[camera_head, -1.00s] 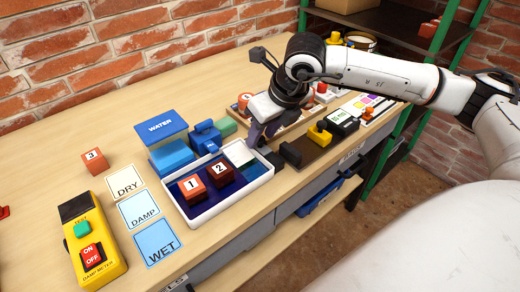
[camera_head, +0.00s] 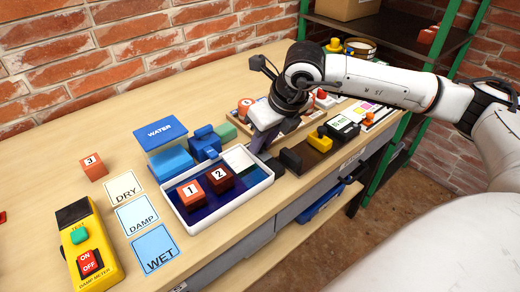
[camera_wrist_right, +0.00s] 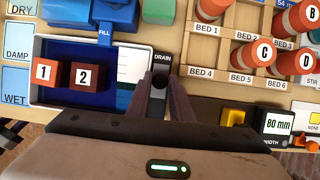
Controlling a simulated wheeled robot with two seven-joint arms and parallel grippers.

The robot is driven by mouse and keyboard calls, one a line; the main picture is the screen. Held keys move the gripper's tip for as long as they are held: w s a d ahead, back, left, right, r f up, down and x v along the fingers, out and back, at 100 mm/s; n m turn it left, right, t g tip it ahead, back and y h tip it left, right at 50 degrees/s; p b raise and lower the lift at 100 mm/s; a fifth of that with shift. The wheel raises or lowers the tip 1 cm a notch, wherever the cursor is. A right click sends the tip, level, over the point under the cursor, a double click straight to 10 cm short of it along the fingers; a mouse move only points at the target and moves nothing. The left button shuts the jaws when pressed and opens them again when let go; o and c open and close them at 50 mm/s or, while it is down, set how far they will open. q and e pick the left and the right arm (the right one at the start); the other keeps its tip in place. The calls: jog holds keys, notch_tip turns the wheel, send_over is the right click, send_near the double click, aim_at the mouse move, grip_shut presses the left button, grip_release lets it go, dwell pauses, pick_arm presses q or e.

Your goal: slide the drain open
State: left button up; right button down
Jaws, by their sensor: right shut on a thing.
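The white tray (camera_head: 233,212) holds dark blue water and two red-brown blocks, numbered 1 (camera_head: 191,192) and 2 (camera_head: 220,178). Its right end shows a pale sloped or stepped part. The black drain strip (camera_wrist_right: 162,57), labelled DRAIN, lies just right of the tray in the right wrist view, with a dark knob (camera_wrist_right: 159,81) on it. My right gripper (camera_head: 258,146) is down at the tray's right end. In the right wrist view its two fingers (camera_wrist_right: 160,88) close on the drain knob from both sides. My left gripper is in neither view.
The blue WATER tank (camera_head: 172,161) and blue FILL valve (camera_head: 205,142) stand behind the tray. A wooden rack with numbered beds (camera_wrist_right: 240,60) and a yellow slider (camera_wrist_right: 234,114) lie to the right. The yellow damp meter (camera_head: 88,248) and cards are at left.

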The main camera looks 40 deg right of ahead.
aim_at(268, 159)
jog(key=shift+s, duration=0.2)
jog(key=shift+s+d+b, duration=0.15)
jog(key=shift+s+b, duration=0.7)
jog(key=shift+s, duration=0.95)
jog(key=c, duration=1.6)
grip_release()
jog(key=shift+c, duration=0.2)
jog(key=shift+r, duration=0.1)
